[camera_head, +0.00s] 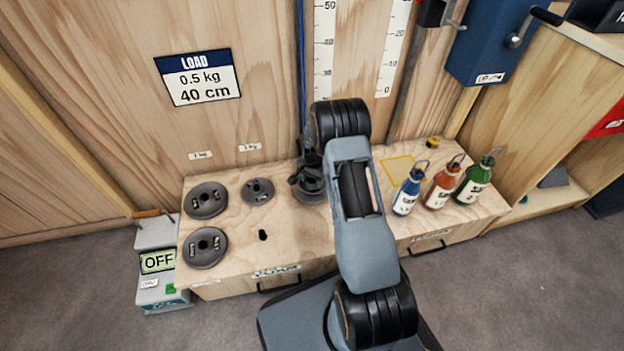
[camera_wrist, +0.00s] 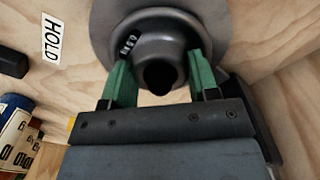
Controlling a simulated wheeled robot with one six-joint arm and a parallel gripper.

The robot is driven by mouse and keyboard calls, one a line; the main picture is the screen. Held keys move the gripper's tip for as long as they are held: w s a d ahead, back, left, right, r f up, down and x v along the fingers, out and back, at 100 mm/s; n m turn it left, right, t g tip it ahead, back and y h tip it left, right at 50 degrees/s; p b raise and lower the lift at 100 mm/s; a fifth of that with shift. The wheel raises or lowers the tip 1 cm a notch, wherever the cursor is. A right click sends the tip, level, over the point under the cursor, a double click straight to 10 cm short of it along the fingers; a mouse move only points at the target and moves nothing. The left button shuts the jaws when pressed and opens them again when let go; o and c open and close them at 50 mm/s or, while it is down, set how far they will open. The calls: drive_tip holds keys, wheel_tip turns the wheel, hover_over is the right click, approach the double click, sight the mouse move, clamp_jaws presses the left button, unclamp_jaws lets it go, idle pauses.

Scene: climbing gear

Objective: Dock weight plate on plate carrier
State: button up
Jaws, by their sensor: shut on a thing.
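A dark grey round weight plate (camera_wrist: 222,22) with a raised hub and a central hole fills the top of the wrist view. My gripper (camera_wrist: 159,72) has its green fingers on both sides of that hub, shut on it. In the head view a dark disc (camera_head: 309,192) shows low over the bench at the left of my arm, partly covered by my wrist. A blue cord (camera_head: 301,75) runs down the wall just above it. I cannot make out the plate carrier apart from the dark parts there, nor whether the plate touches it.
The wooden bench (camera_head: 240,262) holds two large plates (camera_head: 206,198) (camera_head: 205,262) and a smaller plate (camera_head: 258,184) at left. Blue (camera_head: 408,193), orange (camera_head: 441,187) and green (camera_head: 475,180) bottles stand at right. A yellow-outlined area (camera_head: 398,166) is partly visible behind them.

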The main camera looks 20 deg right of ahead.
drive_tip(key=shift+f+b, duration=0.35)
drive_tip(key=shift+f, duration=0.15)
drive_tip(key=o, duration=1.1)
drive_tip(key=shift+r, duration=0.1)
drive_tip(key=shift+r+p, duration=3.95)
drive_tip(key=shift+r, duration=1.45)
drive_tip(key=s+a+r+n+t+p, duration=0.1)
drive_tip(key=s+a+r+n+p, duration=0.3)
drive_tip(key=r, duration=0.8)
drive_tip(key=s+r+m+p, duration=0.1)
drive_tip(key=s+r+p, duration=0.1)
drive_tip(key=r+p, duration=0.75)
drive_tip(key=s+a+r+n+t+p, duration=0.1)
drive_tip(key=s+a+r+n+p, duration=0.15)
drive_tip(key=r, duration=1.15)
drive_tip(key=s+a+r+n+p, duration=0.1)
drive_tip(key=s+r+n+p, duration=0.1)
drive_tip(key=s+r+p, duration=0.2)
drive_tip(key=s+a+r+n+t+p, duration=0.1)
drive_tip(key=s+r+p, duration=0.4)
drive_tip(key=r, duration=0.5)
drive_tip(key=s+a+r+n+p, duration=0.2)
drive_tip(key=s+a+r+p, duration=0.1)
drive_tip(key=s+r+p, duration=0.2)
drive_tip(key=shift+s+r+n+t, duration=0.3)
drive_tip(key=shift+s+r+n, duration=0.05)
drive_tip(key=shift+s+r, duration=0.7)
